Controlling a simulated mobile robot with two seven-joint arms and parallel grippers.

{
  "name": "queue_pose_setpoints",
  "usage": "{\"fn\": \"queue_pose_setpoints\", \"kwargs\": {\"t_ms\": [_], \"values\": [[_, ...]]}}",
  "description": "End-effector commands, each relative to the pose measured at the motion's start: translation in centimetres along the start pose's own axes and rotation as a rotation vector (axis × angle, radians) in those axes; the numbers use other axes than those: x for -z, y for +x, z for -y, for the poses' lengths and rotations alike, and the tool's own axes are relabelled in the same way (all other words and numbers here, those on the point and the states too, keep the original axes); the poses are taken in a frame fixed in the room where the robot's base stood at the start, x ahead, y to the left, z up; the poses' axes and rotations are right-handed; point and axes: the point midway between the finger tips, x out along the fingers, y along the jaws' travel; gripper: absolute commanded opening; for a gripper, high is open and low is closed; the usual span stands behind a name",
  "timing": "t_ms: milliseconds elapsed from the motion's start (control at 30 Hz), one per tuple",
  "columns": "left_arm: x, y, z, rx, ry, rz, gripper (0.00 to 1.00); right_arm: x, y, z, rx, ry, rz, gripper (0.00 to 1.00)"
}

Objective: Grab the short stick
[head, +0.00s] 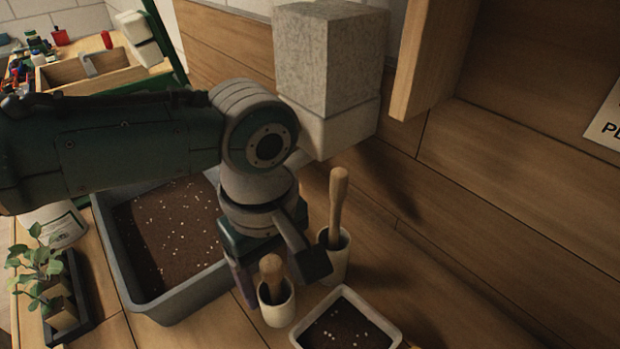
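The short stick (271,268) is a pale wooden dibber with a rounded top, standing in a small white cup (278,308). A longer wooden stick (338,200) stands in a taller white cup (336,258) just behind it to the right. My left gripper (279,284) points down over the short stick. Its fingers are apart, one on the left and one on the right of the stick, with gaps visible between. The right finger partly hides the taller cup. My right gripper is not in view.
A grey tub of speckled soil (115,243) is left of the cups, partly behind my arm. A small white soil tray (394,338) is in front to the right. Seedlings stand in a dark tray (85,312) at left. A grey block (330,60) and wooden panels are behind.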

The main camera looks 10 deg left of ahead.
Motion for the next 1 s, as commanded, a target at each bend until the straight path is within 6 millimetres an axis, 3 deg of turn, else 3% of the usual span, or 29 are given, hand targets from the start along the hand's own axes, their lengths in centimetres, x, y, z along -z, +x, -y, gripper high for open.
{"fn": "queue_pose_setpoints", "kwargs": {"t_ms": [67, 600, 1000], "values": [[0.01, -0.02, 0.01, 0.000, 0.000, 0.000, 0.60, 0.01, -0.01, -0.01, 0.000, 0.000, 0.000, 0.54], [0.01, -0.02, 0.03, 0.001, 0.000, 0.000, 0.00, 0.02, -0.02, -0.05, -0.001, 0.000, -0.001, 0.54], [0.02, -0.06, 0.02, 0.001, 0.000, 0.000, 0.00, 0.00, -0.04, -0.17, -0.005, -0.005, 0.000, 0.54]]}}
